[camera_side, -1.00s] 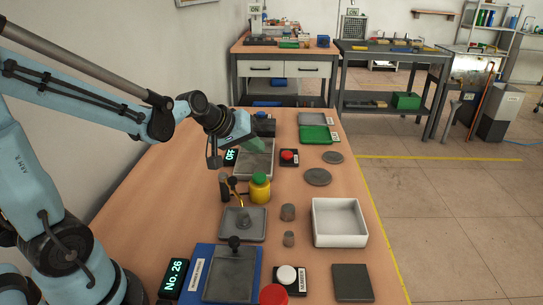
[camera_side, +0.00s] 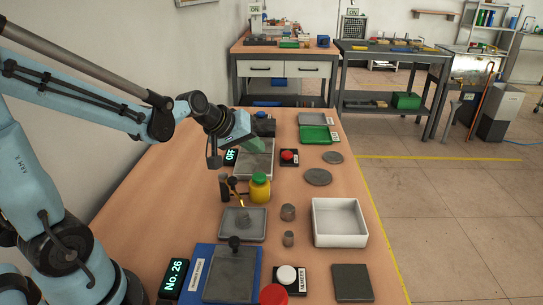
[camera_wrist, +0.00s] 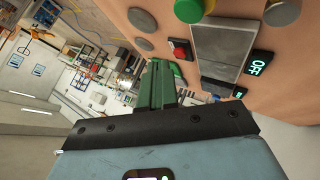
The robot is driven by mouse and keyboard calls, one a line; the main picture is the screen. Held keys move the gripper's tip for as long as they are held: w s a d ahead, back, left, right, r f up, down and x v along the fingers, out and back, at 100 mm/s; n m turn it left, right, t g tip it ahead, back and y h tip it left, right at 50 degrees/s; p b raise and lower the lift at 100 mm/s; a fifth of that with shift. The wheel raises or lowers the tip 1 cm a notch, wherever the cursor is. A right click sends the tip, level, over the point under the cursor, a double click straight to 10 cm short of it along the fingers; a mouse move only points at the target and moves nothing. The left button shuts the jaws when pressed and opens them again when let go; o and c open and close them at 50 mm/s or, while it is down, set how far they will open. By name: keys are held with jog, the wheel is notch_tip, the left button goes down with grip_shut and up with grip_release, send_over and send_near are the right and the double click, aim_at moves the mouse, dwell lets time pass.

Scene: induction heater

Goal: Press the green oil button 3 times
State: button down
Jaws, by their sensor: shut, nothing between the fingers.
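The green oil button (camera_side: 260,178) is the round green cap on a yellow pot standing mid-bench, beside a dark post with a thin yellow spout. In the wrist view the green cap (camera_wrist: 188,11) shows at the top edge. My gripper (camera_side: 262,146) is behind the pot in the side view, above the grey plate with the OFF display, apart from the button. Its green fingers (camera_wrist: 158,68) are together and hold nothing.
A red button (camera_side: 289,156) sits right of the OFF display (camera_side: 230,157). Small grey cylinders (camera_side: 288,212) and a white box (camera_side: 340,234) stand right of the pot. A white button (camera_side: 287,274) and red cap (camera_side: 273,294) are at the front. Bare wood lies left.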

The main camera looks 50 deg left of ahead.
aim_at(256, 177)
dwell(0.8)
notch_tip(256, 177, up, 4)
jog(key=shift+f, duration=0.1)
dwell(0.3)
jog(key=shift+f, duration=4.45)
jog(key=shift+f, duration=0.15)
jog(key=shift+f, duration=0.25)
